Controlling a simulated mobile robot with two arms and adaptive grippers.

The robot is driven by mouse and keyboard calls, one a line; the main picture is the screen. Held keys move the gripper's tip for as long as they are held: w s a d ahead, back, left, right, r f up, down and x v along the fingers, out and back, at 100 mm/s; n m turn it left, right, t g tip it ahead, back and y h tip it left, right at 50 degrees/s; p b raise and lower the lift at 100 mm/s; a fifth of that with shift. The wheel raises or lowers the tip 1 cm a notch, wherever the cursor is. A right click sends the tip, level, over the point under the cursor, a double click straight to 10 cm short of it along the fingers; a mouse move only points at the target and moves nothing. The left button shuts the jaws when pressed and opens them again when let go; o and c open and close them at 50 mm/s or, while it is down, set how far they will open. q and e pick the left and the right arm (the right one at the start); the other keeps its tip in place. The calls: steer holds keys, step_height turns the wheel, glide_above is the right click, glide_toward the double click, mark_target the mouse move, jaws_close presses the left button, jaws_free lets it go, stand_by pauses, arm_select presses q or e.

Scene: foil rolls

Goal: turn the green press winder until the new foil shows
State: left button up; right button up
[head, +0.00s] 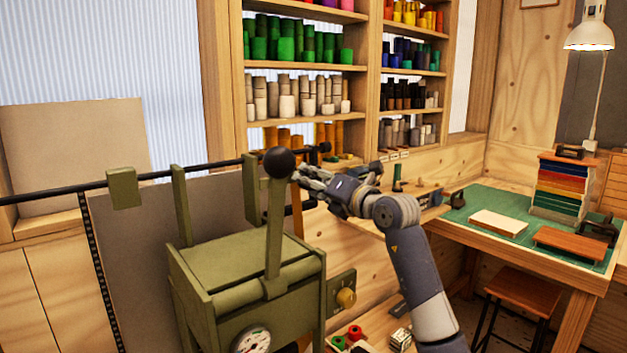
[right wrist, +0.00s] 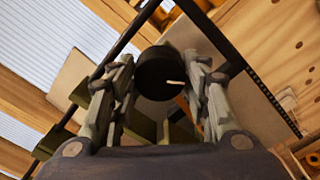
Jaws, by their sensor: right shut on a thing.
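The green press (head: 240,270) stands in the lower middle of the head view, with an upright lever topped by a black ball (head: 279,162). My right gripper (head: 298,178) is beside that lever at the upper right of the press. In the right wrist view, its fingers are shut on a round black winder knob (right wrist: 158,73) with a short white mark pointing right. The knob's grip is mostly hidden in the head view. A grey-brown sheet (head: 133,240) hangs behind the press; I cannot tell whether new foil shows. My left gripper is out of view.
A long black rod (head: 60,193) crosses behind the press. Shelves of coloured rolls (head: 300,42) stand behind. A bench with a green mat (head: 483,206) and a stool (head: 524,290) are at the right.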

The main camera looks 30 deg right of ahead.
steer(key=shift+r+m+p, duration=0.15)
steer(key=shift+m+p, duration=5.45)
steer(key=shift+p, duration=0.6)
steer(key=o, duration=1.1)
steer(key=shift+c, duration=0.2)
steer(key=s, duration=1.2)
steer(key=shift+d, duration=0.45)
